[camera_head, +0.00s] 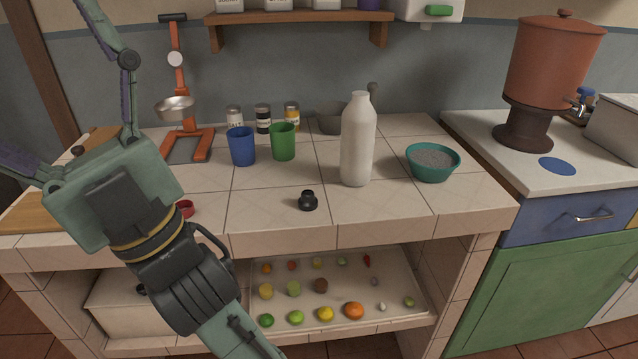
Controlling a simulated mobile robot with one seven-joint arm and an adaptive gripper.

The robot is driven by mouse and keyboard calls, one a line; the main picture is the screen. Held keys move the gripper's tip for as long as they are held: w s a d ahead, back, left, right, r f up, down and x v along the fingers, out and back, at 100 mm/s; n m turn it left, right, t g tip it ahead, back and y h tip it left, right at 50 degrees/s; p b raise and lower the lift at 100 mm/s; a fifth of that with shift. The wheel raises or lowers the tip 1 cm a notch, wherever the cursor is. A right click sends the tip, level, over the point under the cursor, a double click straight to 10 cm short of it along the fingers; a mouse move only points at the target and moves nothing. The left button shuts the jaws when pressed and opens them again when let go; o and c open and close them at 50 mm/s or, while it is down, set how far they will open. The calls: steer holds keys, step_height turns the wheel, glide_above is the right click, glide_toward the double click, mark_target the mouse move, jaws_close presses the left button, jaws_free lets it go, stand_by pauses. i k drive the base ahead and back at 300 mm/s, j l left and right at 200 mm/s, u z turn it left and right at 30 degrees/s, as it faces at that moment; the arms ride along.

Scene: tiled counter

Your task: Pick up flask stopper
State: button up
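The flask stopper appears to be the small black knobbed piece (308,201) on the counter tiles, near the front edge. A white bottle (358,145) stands upright behind it to the right, apart from it. My gripper (54,85) is large in the near left, well left of the stopper. Its two fingers are spread wide, one up and one to the left, with no object seen between them. The fingertips run past the picture edges. My arm hides part of the counter's left side and a small red piece (185,208).
A blue cup (241,146) and green cup (283,141) stand behind the stopper. A teal bowl of grey grains (432,162) is at right. An orange stand (188,146) with a metal bowl is back left. Tiles around the stopper are clear. A fruit tray (388,294) is below.

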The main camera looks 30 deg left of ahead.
mark_target(308, 202)
steer(key=i+l+u, duration=0.45)
steer(key=l+u, duration=0.15)
steer(key=i+l+u, duration=0.15)
steer(key=l+u, duration=0.4)
steer(key=l, duration=0.2)
steer(key=k+j+u, duration=0.15)
steer(key=i+l+z, duration=0.1)
steer(key=i, duration=0.2)
